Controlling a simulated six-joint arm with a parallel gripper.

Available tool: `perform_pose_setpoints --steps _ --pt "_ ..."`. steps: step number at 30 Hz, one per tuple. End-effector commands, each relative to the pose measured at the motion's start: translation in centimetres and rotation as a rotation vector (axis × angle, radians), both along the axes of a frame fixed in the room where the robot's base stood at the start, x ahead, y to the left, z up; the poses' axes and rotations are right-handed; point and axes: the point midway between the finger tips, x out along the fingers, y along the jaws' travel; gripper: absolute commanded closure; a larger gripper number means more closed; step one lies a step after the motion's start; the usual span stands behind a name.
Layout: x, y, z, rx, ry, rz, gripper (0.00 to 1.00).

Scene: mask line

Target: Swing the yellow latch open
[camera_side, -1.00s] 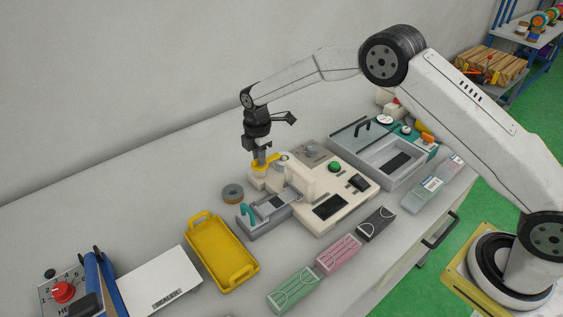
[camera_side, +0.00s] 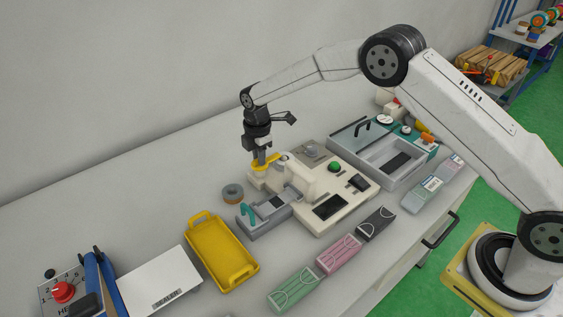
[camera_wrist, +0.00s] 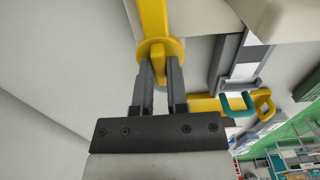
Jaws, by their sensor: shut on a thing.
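The yellow latch (camera_side: 272,161) is on the cream machine (camera_side: 325,190), at its far left corner. In the wrist view the yellow latch (camera_wrist: 153,22) runs up from a round yellow collar with a tab. My gripper (camera_side: 262,162) points down at the latch's left end. In the wrist view the two grey fingers of my gripper (camera_wrist: 160,78) are closed on the tab under the collar. The far end of the latch is cut off in the wrist view.
A grey slide with a teal hook (camera_side: 246,214) sticks out of the machine's front left. A grey-brown ring (camera_side: 232,193) and a yellow tray (camera_side: 221,252) lie nearby. A teal-and-grey station (camera_side: 385,152) stands behind on the right. The bench left of the gripper is clear.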

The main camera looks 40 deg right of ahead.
Motion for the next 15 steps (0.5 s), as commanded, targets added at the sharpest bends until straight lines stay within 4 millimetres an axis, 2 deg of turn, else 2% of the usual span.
perform_pose_setpoints --steps 15 --pt "0.00 0.01 0.07 -0.003 0.001 0.083 1.00"
